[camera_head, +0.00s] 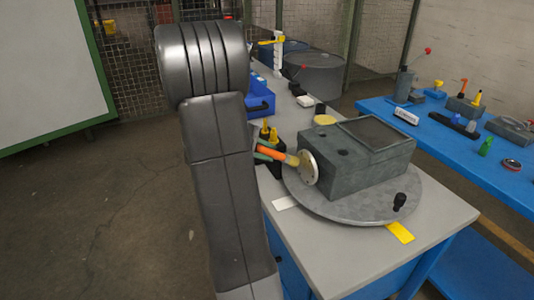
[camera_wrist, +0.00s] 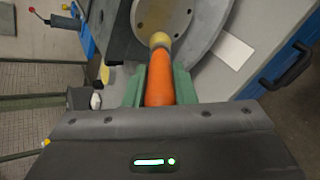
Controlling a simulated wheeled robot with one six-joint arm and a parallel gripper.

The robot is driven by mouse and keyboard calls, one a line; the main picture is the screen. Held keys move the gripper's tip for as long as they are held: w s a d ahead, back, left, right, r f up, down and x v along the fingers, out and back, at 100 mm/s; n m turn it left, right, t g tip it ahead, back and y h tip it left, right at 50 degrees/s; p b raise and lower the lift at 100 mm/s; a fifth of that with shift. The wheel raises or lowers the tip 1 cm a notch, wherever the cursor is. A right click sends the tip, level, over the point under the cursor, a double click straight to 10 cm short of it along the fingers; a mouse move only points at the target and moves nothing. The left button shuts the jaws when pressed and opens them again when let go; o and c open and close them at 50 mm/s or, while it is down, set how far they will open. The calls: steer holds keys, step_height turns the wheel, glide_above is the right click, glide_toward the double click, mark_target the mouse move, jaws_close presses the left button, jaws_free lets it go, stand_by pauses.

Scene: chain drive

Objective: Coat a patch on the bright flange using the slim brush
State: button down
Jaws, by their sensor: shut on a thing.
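My gripper (camera_head: 263,152) is shut on the slim brush (camera_head: 275,154), which has an orange handle and a pale yellow tip. In the wrist view the brush (camera_wrist: 160,84) lies between the green fingers (camera_wrist: 160,92) and points away from me. The bright flange (camera_head: 308,168) is a round, light metal disc with bolt holes on the side of a grey-green housing (camera_head: 345,172). The brush tip is at the flange's face; I cannot tell for sure whether it touches. In the wrist view the flange (camera_wrist: 163,12) is partly cut off at the top edge.
The housing stands on a round grey turntable (camera_head: 350,208) on the grey bench (camera_head: 345,255). Near it are a black knob (camera_head: 400,201), a yellow card (camera_head: 400,232) and a white card (camera_head: 284,203). A blue bin (camera_head: 262,103) stands behind. A blue table (camera_head: 450,135) with tools is right.

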steer(key=shift+r, duration=0.55)
steer(key=shift+s+d+b, duration=1.55)
steer(key=shift+s, duration=2.2)
steer(key=shift+w+a+f+p, duration=0.15)
steer(key=shift+w+a, duration=0.4)
steer(key=shift+w, duration=0.7)
steer(key=shift+w+a+r+p, duration=0.15)
steer(key=shift+w+a, duration=0.35)
steer(key=shift+w, duration=0.75)
steer(key=shift+w+a+f+p, duration=0.15)
steer(key=shift+w+a, duration=0.4)
steer(key=shift+w, duration=0.7)
steer(key=s+a, duration=0.2)
steer(key=a, duration=0.3)
steer(key=shift+s+a, duration=0.2)
steer(key=shift+a, duration=0.05)
